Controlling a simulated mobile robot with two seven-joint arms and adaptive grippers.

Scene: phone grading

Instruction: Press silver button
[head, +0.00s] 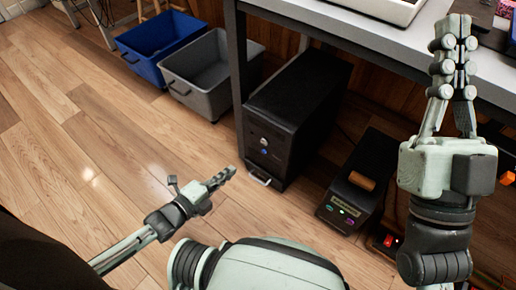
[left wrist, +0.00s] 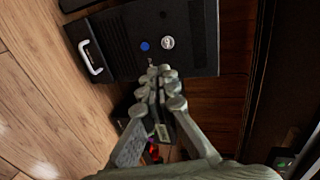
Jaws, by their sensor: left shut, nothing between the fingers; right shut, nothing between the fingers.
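The silver button (left wrist: 168,43) is a small round disc on the front of a black computer tower (head: 297,112), beside a blue button (left wrist: 145,46). In the head view the silver button (head: 264,141) sits just above the blue one on the tower's front. My left gripper (head: 231,173) is shut and empty, low in front of the tower. In the left wrist view its closed fingertips (left wrist: 158,72) are just below the two buttons in the picture; whether they touch the tower I cannot tell. My right gripper (head: 456,22) is shut and empty at the right, over the desk edge.
A smaller black device (head: 362,175) with a lit panel stands on the floor right of the tower. Blue (head: 160,48) and grey (head: 213,72) bins stand at the upper left. The grey desk (head: 352,40) overhangs the tower. The wooden floor (head: 110,140) at the left is clear.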

